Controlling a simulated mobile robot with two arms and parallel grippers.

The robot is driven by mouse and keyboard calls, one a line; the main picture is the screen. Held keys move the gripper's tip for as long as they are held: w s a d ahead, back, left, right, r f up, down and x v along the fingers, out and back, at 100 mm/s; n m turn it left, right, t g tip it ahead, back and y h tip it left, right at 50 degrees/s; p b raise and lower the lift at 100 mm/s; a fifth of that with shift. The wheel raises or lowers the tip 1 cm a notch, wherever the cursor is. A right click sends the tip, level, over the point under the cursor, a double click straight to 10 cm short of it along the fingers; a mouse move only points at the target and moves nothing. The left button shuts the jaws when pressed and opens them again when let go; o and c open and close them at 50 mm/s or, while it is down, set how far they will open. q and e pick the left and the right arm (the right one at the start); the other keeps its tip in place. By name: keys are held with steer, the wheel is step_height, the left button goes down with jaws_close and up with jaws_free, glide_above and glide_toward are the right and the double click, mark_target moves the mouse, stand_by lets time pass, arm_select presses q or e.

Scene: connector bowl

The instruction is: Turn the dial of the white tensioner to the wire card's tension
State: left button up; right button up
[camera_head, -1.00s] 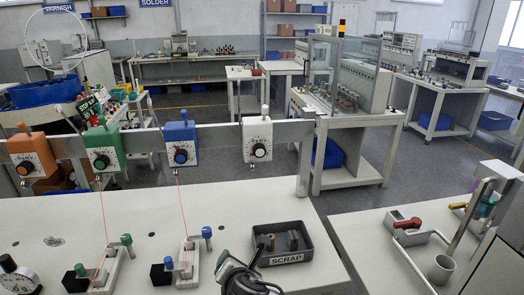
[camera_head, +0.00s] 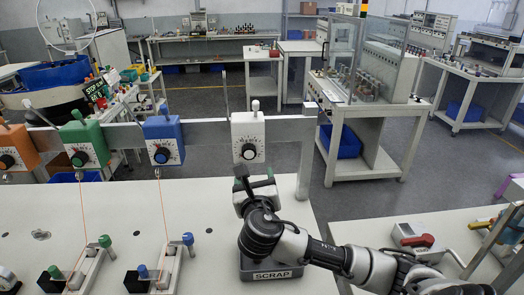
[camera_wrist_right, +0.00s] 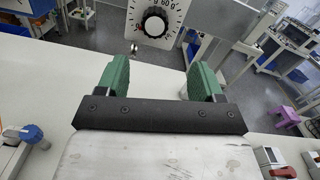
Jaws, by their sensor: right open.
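The white tensioner (camera_head: 248,124) is mounted on the grey rail, with a round dark dial (camera_head: 249,151) low on its scaled face. The dial also shows in the right wrist view (camera_wrist_right: 155,23), at the top, ahead of the fingers. My right gripper (camera_head: 256,177) is just below and in front of the tensioner. Its green fingers (camera_wrist_right: 158,78) are spread with nothing between them, and the dial appears beyond them. I cannot make out a wire card or read a tension value. My left gripper is not in view.
Blue (camera_head: 163,138), green (camera_head: 82,144) and orange (camera_head: 15,148) tensioners hang left along the rail (camera_head: 205,133). Orange wires run down to small clamps on the white table (camera_head: 205,195). My right arm partly covers the SCRAP tray (camera_head: 272,275).

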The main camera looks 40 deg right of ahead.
mark_target(249, 156)
steer(key=w, duration=0.1)
steer(key=w+d+p, duration=0.1)
steer(key=w, duration=0.1)
steer(key=w+r, duration=0.1)
steer(key=w, duration=0.1)
steer(key=shift+d, duration=0.15)
steer(key=shift+w+d+f+p, duration=0.25)
steer(key=shift+w+d+p, duration=0.2)
steer(key=shift+w+d, duration=0.9)
steer(key=shift+w, duration=0.4)
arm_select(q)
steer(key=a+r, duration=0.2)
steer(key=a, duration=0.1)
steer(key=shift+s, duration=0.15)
arm_select(e)
steer(key=c, duration=0.9)
